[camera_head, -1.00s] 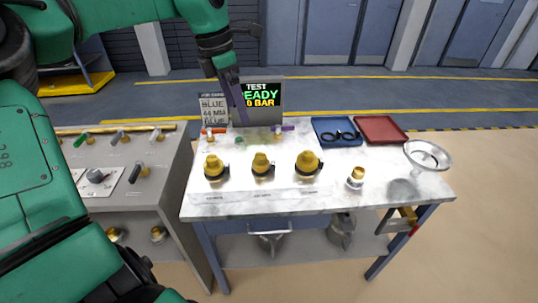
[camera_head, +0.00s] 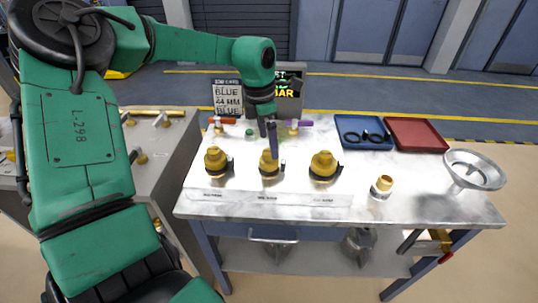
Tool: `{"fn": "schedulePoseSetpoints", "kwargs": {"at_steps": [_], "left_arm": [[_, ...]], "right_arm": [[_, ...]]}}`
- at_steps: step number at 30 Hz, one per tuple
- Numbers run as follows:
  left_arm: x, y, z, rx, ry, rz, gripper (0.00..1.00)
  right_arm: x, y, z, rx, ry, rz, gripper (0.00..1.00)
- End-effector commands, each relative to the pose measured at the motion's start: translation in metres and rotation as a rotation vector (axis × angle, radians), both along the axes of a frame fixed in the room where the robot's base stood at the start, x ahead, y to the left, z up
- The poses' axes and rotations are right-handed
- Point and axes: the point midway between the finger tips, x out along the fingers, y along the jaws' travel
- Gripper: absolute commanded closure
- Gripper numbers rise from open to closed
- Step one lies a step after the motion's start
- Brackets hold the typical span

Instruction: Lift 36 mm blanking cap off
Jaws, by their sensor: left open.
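Three brass caps with dark collars stand in a row on the white marbled bench: a left one (camera_head: 215,160), a middle one (camera_head: 268,164) and a right one (camera_head: 323,165). The labels along the strip in front of them are too small to read, so I cannot tell which is the 36 mm one. My left gripper (camera_head: 270,146) is open and points down over the middle cap. Its dark fingers overlap the cap's top in the picture; I cannot tell whether they touch it. My right gripper is not in view.
A job card (camera_head: 228,97) and test screen (camera_head: 290,95) stand behind. A blue tray (camera_head: 352,145) holding black rings and a red tray (camera_head: 416,135) lie back right. A small brass fitting (camera_head: 382,186) and a funnel (camera_head: 474,170) stand at the right.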

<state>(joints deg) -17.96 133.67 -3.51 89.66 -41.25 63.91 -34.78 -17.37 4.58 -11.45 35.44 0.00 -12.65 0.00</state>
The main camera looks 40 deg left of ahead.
Motion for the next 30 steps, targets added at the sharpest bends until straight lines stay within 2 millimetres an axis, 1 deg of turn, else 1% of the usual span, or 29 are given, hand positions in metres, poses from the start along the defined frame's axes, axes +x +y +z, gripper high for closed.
{"fn": "schedulePoseSetpoints", "kwargs": {"at_steps": [1,3,6,7,9,14,15,17,18,20,21,27,30], "left_arm": [[-0.003,-0.002,-0.005,-0.001,0.006,0.0,0.0],[-0.005,-0.004,-0.019,-0.002,0.008,-0.001,0.0],[-0.003,-0.005,-0.038,-0.001,0.006,0.001,0.0],[-0.003,-0.005,-0.042,-0.002,0.006,0.001,0.0],[-0.002,-0.005,-0.045,-0.001,0.002,0.001,0.0],[-0.002,-0.005,-0.046,-0.001,0.001,0.001,0.0],[-0.002,-0.005,-0.046,-0.001,0.001,0.001,0.15],[-0.002,-0.005,-0.046,-0.001,0.001,0.001,0.38],[-0.002,-0.005,-0.046,-0.001,0.001,0.001,0.54],[-0.002,-0.005,-0.046,-0.001,0.001,0.001,0.77],[-0.002,-0.005,-0.045,-0.001,0.001,0.001,0.85],[-0.002,-0.005,-0.045,-0.001,0.001,0.001,0.85],[-0.001,-0.005,-0.041,-0.001,-0.002,0.001,0.85]], "right_arm": [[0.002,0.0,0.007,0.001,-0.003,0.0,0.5],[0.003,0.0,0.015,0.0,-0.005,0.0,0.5],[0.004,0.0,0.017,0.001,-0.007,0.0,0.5],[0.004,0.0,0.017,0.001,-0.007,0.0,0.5],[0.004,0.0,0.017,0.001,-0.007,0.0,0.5],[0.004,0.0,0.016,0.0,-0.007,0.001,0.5],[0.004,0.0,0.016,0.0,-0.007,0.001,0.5],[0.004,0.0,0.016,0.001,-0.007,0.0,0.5],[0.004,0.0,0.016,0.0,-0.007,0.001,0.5],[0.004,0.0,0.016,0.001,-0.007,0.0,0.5],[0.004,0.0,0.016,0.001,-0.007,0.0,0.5],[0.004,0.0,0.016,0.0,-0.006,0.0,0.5],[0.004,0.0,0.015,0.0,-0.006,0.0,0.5]]}}
